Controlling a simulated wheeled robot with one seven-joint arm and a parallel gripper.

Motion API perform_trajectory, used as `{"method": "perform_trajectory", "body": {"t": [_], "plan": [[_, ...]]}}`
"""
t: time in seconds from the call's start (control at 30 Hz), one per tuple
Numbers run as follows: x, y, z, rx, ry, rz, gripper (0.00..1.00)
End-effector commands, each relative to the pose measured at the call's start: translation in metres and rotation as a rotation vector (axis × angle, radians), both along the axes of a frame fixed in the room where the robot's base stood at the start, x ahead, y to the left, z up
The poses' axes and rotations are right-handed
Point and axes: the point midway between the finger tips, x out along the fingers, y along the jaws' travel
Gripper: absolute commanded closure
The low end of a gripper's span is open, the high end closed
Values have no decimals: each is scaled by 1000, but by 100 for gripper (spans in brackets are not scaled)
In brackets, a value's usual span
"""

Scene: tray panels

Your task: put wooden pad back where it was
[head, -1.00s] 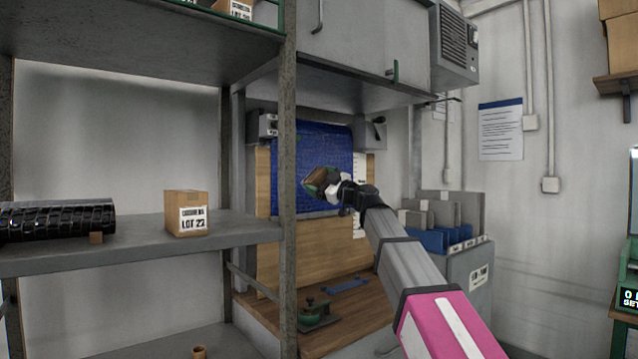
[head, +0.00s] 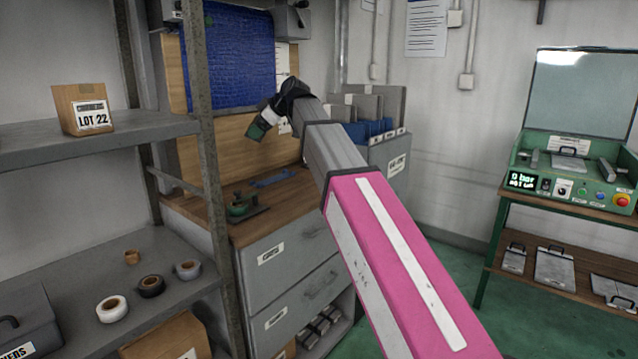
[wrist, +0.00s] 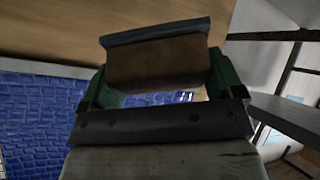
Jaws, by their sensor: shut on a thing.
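My gripper (head: 258,131) is in front of the wooden backboard, just below the lower right corner of the blue sheet, above the workbench. In the wrist view my gripper (wrist: 162,78) has its green fingers on both sides of a brown wooden pad (wrist: 155,70) with a blue-grey layer along one edge. The gripper is shut on this pad and holds it in the air. In the head view the pad cannot be made out clearly at the gripper's tip.
The bench top (head: 290,207) bears a green tool (head: 243,206) and a blue strip (head: 273,179). A shelf post (head: 203,150) stands left of the bench. A grey file bin (head: 388,160) is to its right. A green press machine (head: 570,175) stands far right, with open floor between.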

Motion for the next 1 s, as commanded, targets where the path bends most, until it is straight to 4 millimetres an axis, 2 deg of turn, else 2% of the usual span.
{"method": "perform_trajectory", "body": {"t": [0.2,0.3,0.43,0.67,1.0], "plan": [[9,-52,-52,-210,292,-276,35],[10,-76,-67,-248,396,-397,35],[9,-97,-79,-263,484,-505,35],[18,-118,-92,-266,532,-570,35],[63,-167,-131,-264,531,-569,35]]}}
